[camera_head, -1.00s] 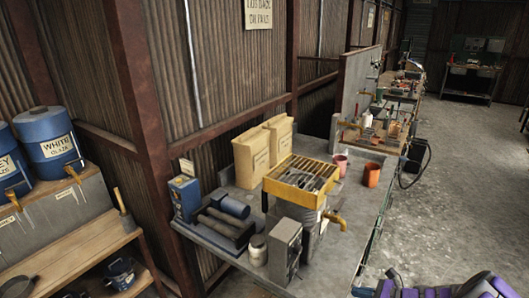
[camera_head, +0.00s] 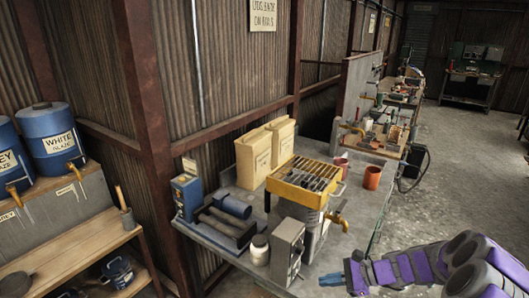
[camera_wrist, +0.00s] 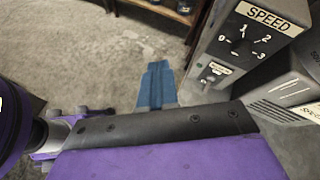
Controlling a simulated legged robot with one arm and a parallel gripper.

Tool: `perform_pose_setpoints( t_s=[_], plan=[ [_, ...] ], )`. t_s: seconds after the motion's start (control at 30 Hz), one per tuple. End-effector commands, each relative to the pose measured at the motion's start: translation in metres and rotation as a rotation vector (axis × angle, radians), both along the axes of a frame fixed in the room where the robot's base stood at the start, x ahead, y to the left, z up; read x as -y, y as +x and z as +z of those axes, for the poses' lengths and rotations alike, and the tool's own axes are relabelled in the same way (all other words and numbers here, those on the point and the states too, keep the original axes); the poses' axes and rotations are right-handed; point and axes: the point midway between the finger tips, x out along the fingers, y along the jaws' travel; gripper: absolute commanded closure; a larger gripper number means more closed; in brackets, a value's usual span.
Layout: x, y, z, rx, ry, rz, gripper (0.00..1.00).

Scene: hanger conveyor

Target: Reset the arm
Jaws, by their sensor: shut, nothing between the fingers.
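My arm is purple and grey and reaches in from the lower right of the head view. My gripper (camera_head: 350,275) has blue fingers and points left, in front of the workbench. In the wrist view, my gripper (camera_wrist: 155,85) shows its blue fingers together, with nothing held between them. Grey floor lies beyond the fingertips there.
A grey control box (camera_head: 287,250) stands at the bench's front; its SPEED dial (camera_wrist: 245,40) is close right of the fingers in the wrist view. The bench (camera_head: 345,230) holds a yellow tray (camera_head: 290,185), paper bags and orange cups (camera_head: 372,177). Open floor (camera_head: 450,190) lies right.

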Motion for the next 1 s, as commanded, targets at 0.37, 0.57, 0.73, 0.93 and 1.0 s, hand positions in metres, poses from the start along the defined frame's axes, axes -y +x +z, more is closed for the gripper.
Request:
perform_pose_setpoints(
  t_s=[0.37, 0.57, 0.73, 0.93, 1.0],
  plan=[
    [-0.086, -0.088, 0.075, 0.196, -0.205, 0.462, 1.00],
    [-0.108, -0.145, 0.096, 0.281, -0.330, 0.687, 1.00],
    [-0.113, -0.193, 0.107, 0.345, -0.444, 0.866, 1.00],
    [-0.105, -0.248, 0.113, 0.402, -0.580, 1.059, 1.00],
    [-0.099, -0.267, 0.114, 0.417, -0.630, 1.121, 1.00]
  ],
)
